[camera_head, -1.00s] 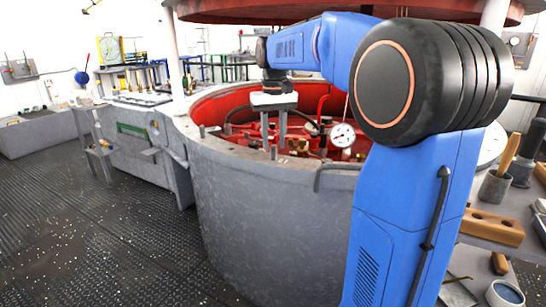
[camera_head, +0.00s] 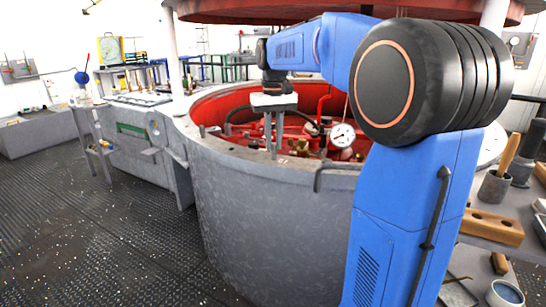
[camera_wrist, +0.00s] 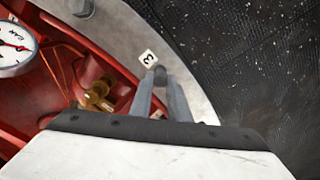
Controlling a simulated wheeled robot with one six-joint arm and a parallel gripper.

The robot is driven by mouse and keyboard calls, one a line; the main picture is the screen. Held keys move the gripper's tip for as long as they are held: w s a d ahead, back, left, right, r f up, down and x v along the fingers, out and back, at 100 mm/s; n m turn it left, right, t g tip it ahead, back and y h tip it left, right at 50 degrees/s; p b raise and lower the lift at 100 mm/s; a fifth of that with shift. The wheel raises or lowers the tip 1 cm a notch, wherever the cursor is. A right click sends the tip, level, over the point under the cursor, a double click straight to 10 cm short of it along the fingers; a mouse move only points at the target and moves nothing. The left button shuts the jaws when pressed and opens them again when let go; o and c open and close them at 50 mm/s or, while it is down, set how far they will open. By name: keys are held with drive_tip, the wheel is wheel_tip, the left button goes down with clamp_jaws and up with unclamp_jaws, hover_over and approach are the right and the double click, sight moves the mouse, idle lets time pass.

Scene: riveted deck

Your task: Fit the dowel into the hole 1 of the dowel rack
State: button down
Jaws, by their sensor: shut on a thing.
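My gripper (camera_head: 274,154) points down at the near rim of the round grey tank. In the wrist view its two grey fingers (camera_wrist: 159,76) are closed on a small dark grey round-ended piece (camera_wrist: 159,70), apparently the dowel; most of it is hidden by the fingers. The piece is at the rim, beside a white tag marked 3 (camera_wrist: 148,58). I cannot tell whether it is seated in the rim or clear of it.
The tank rim (camera_head: 330,171) surrounds a red interior with a pressure gauge (camera_head: 342,135) and brass fittings (camera_wrist: 97,98). On the right bench (camera_head: 478,246), a grey cup (camera_head: 494,188) with a wooden handle stands behind the block. The dark floor at the left is open.

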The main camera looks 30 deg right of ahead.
drive_tip(key=shift+r, duration=0.6)
drive_tip(key=shift+r, duration=0.4)
drive_tip(key=shift+r, duration=0.3)
drive_tip(key=shift+r, duration=0.4)
drive_tip(key=shift+r, duration=0.3)
drive_tip(key=shift+r, duration=0.35)
drive_tip(key=shift+r, duration=0.1)
drive_tip(key=shift+a, duration=0.15)
